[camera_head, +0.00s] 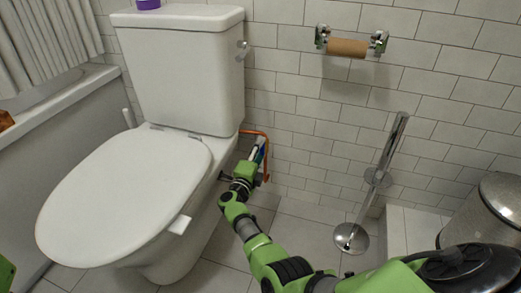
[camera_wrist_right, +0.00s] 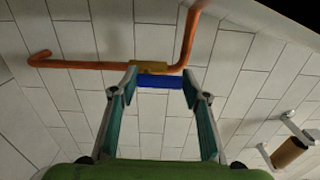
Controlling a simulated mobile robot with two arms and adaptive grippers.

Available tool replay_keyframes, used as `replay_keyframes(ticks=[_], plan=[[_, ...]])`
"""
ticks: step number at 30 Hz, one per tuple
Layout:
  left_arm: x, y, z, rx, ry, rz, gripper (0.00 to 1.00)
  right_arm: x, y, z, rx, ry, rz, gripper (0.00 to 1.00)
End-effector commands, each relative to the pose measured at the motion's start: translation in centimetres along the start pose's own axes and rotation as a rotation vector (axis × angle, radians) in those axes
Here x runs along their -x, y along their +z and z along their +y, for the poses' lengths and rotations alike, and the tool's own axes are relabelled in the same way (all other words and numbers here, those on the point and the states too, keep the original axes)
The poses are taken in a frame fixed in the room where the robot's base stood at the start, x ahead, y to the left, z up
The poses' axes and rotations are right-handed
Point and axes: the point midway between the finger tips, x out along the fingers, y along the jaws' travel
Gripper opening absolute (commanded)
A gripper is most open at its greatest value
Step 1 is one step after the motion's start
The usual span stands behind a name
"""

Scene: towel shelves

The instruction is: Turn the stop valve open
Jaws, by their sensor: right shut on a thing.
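The stop valve (camera_wrist_right: 152,67) is a brass-coloured body on an orange copper pipe (camera_wrist_right: 90,65), low on the tiled wall beside the toilet. Its blue handle (camera_wrist_right: 160,82) lies between the fingertips of my right gripper (camera_wrist_right: 161,87), which is shut on it. In the head view my right arm reaches down beside the toilet bowl, with the right gripper (camera_head: 256,160) at the pipe (camera_head: 266,150). The valve is mostly hidden there by the gripper. My left gripper is not in view.
The toilet (camera_head: 187,75) with its lid down stands just left of my right arm. A chrome stand (camera_head: 385,160) and a metal bin (camera_head: 485,210) stand to the right. A paper roll holder (camera_head: 347,47) is on the wall. Floor is free between arm and stand.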

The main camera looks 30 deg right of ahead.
Motion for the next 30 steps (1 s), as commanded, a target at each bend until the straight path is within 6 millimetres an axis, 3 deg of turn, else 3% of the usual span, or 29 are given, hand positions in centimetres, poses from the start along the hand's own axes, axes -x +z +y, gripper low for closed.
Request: replay_keyframes(ticks=[16, 17, 18, 19, 30], plan=[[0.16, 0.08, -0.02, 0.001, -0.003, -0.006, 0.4, 0.02, 0.26, -0.02, 0.03, 0.0, -0.005, 0.21], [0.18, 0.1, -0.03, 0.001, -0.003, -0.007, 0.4, 0.01, 0.26, -0.02, 0.03, 0.0, -0.005, 0.45], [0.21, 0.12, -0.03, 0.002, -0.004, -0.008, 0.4, 0.01, 0.25, -0.03, 0.03, 0.0, -0.005, 0.55], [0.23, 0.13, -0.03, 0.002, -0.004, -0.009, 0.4, 0.01, 0.24, -0.03, 0.029, 0.0, -0.005, 0.6], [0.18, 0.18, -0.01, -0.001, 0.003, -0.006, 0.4, 0.2, 0.15, 0.03, 0.027, 0.001, -0.002, 0.6]])
